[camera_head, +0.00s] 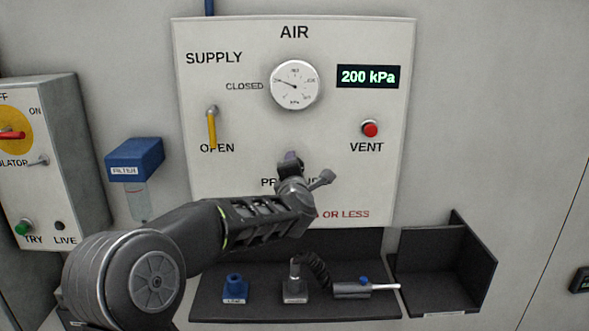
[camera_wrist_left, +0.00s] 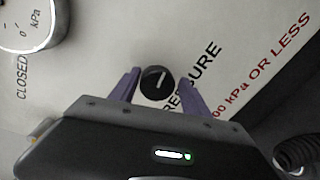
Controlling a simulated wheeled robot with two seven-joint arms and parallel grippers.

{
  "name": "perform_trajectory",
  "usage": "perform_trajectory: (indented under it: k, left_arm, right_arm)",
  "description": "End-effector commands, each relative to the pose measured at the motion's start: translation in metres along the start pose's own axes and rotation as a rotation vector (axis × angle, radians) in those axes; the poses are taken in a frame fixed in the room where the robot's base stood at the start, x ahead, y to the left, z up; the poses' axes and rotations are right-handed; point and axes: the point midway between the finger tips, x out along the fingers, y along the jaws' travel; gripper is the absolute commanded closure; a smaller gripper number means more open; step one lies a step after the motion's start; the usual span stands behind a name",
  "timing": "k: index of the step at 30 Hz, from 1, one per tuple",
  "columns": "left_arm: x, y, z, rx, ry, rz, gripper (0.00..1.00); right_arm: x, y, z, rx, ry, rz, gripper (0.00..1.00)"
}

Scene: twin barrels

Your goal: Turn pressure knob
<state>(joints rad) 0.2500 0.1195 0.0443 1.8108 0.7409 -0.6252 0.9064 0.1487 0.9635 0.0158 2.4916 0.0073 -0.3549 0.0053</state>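The pressure knob (camera_wrist_left: 157,83) is a small round black knob with a white pointer line, seen in the left wrist view. My left gripper (camera_wrist_left: 160,79) is open, with one purple finger on each side of the knob and a visible gap to each. I cannot tell how far the fingertips are from the panel. In the head view my left gripper (camera_head: 291,160) is in front of the PRESSURE label and hides the knob. The display (camera_head: 368,76) reads 200 kPa, and the round gauge (camera_head: 295,85) is above the gripper. My right gripper is not in view.
The panel has a yellow supply lever (camera_head: 211,128) pointing at OPEN and a red vent button (camera_head: 370,128). A blue-topped filter (camera_head: 134,160) stands left, near my arm.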

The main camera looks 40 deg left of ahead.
Motion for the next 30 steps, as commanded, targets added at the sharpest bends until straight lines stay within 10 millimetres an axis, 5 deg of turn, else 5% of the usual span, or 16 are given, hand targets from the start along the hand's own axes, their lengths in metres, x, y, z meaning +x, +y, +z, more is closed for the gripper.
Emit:
perform_trajectory:
  k: [14, 30]
  left_arm:
    - [-0.008, 0.003, 0.0, -0.002, -0.001, 0.007, 0.37]
    - [-0.078, 0.002, 0.0, -0.002, 0.0, 0.005, 0.37]
  right_arm:
    - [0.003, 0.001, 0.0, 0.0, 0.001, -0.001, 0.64]
    - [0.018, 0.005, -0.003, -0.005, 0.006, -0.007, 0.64]
